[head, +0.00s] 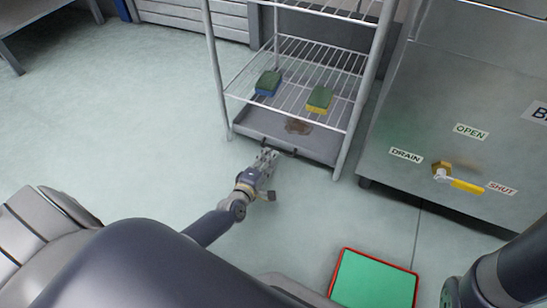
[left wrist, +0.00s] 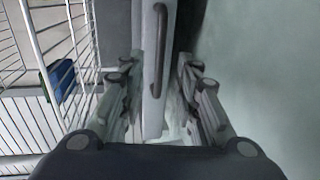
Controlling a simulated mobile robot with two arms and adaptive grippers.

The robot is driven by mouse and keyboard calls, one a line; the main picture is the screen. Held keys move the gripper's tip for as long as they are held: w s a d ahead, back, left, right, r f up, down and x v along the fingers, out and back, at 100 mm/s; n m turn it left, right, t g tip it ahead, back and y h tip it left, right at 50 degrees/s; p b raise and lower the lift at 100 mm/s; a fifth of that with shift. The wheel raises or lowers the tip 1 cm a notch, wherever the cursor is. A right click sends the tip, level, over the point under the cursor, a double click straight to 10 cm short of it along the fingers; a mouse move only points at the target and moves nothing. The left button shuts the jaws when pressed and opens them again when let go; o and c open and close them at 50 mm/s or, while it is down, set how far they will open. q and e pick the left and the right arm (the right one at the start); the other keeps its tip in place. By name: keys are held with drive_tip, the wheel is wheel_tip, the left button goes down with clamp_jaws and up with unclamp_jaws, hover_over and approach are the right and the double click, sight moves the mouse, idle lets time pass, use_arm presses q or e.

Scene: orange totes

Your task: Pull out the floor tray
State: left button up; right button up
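The floor tray (head: 322,146) is a shallow grey tray at the bottom of the wire rack. A brown stain (head: 298,126) marks it. A dark bar handle (head: 289,152) is on its front edge. My left gripper (head: 268,154) is at the left part of this handle, low over the floor. In the left wrist view the dark handle (left wrist: 159,50) on the pale tray front lies ahead, between the two spread fingers of my left gripper (left wrist: 155,80). The fingers stand apart, with gaps to the handle. My right gripper is out of view.
The wire rack (head: 348,105) holds a blue-green sponge (head: 268,83) and a yellow-green sponge (head: 320,99) on a shelf. A metal cabinet (head: 450,110) with a yellow-handled valve (head: 462,184) stands right. A red-rimmed green mat or tray (head: 374,283) lies on the floor. Floor left is clear.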

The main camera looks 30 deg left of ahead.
use_arm(q)
drive_tip(key=b+x, duration=0.1)
drive_tip(key=x, duration=0.2)
drive_tip(key=shift+w+f, duration=0.2)
drive_tip(key=shift+w, duration=0.15)
drive_tip(key=shift+w+b, duration=0.35)
clamp_jaws()
